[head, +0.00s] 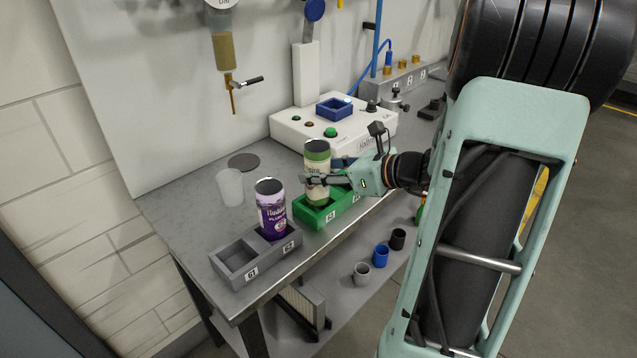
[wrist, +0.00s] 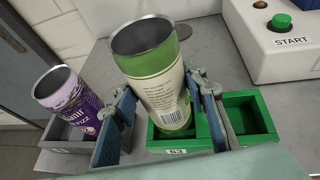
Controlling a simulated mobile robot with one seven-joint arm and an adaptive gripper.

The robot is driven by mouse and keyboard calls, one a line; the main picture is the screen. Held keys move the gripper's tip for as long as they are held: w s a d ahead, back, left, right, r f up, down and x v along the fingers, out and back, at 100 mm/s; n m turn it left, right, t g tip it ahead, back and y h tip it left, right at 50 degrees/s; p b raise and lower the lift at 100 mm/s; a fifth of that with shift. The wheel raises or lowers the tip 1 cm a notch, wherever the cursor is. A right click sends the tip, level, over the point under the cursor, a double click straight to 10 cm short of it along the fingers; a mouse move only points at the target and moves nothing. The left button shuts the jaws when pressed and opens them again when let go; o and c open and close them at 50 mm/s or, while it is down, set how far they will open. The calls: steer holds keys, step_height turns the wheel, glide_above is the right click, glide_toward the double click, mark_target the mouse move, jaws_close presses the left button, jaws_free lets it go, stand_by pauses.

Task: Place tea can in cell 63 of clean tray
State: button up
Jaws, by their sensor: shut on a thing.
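The tea can (head: 317,158) is an open-topped green and cream can. My gripper (head: 320,181) is shut on its sides, with one finger on each side in the wrist view (wrist: 163,115). The can (wrist: 160,85) is roughly upright over the left cell of the green clean tray (head: 305,219). That cell's front label reads 63 in the wrist view (wrist: 176,151). The can's lower end is at the cell opening; I cannot tell whether it touches the floor of the cell. The tray's right cell (wrist: 247,120) is empty.
A grey tray (head: 235,278) stands left of the green one. Its cell 61 is empty and a purple can (head: 270,207) stands in its other cell. A translucent cup (head: 229,186) stands behind. A white machine (head: 290,128) with buttons is at the back.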

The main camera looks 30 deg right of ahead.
steer(key=shift+w+f, duration=0.1)
steer(key=shift+f, duration=1.5)
steer(key=shift+f+b, duration=0.2)
steer(key=shift+b, duration=0.15)
steer(key=o, duration=0.8)
steer(key=shift+r, duration=0.1)
steer(key=shift+r+p, duration=0.25)
steer(key=shift+p, duration=0.05)
steer(key=v, duration=1.2)
